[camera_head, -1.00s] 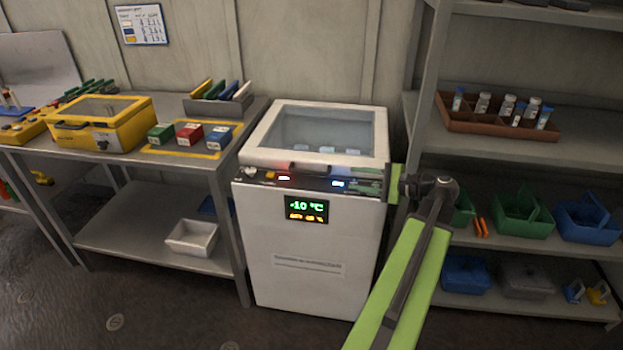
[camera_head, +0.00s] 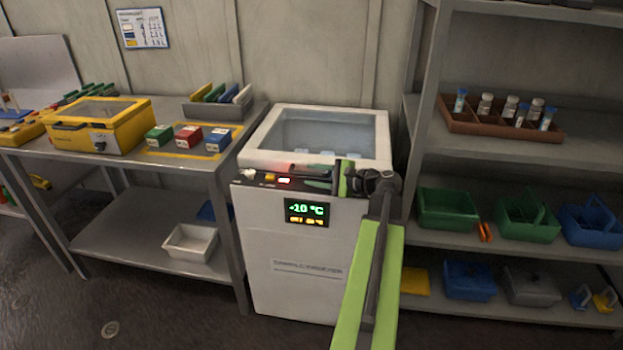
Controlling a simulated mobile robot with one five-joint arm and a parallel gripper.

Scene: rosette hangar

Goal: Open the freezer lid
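The white freezer (camera_head: 290,245) stands in the middle, between the bench and the shelves. Its lid (camera_head: 262,160) has a white rim around a glass window and lies down flat on the body. The dark lid handle is at the middle of the front edge, largely hidden by my gripper. My gripper (camera_head: 318,177) comes in from the right, with its fingers pointing left at the handle, just above the control panel. Whether the fingers touch or enclose the handle is unclear.
A grey bench (camera_head: 85,160) with a yellow box (camera_head: 100,128) and small coloured boxes stands close on the left. A shelf rack (camera_head: 490,255) with a brown vial tray (camera_head: 470,128) and bins stands close on the right. The floor in front is clear.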

